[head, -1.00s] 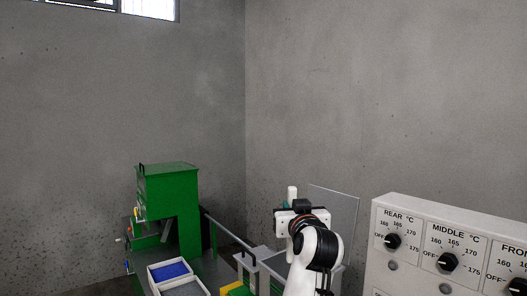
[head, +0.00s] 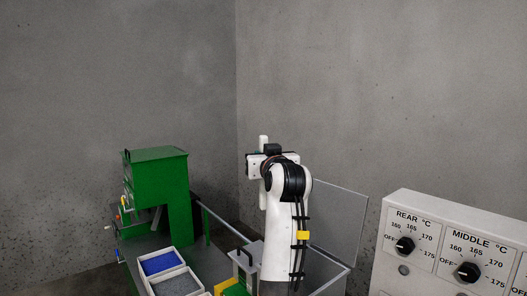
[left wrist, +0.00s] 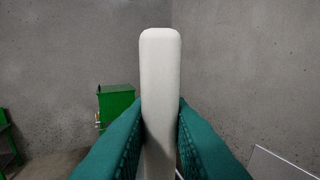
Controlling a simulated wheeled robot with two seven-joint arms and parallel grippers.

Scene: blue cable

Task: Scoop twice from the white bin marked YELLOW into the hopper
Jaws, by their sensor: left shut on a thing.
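My left gripper (left wrist: 160,125) has its teal fingers shut on an upright white handle (left wrist: 160,60) in the left wrist view. In the head view this gripper (head: 261,152) is raised, with the white handle top (head: 263,141) sticking up above it. What hangs below the handle is hidden. A patch of yellow (head: 234,288) shows at the bottom edge, left of my arm. No YELLOW marking can be read. An open grey metal box (head: 328,270) with a raised lid stands behind and right of my arm; I cannot tell whether it is the hopper. My right gripper is out of view.
A green machine (head: 160,175) stands at the left and also shows in the left wrist view (left wrist: 116,103). White trays of blue (head: 163,263) and grey (head: 177,286) material sit in front of it. A control panel (head: 455,245) with knobs fills the lower right.

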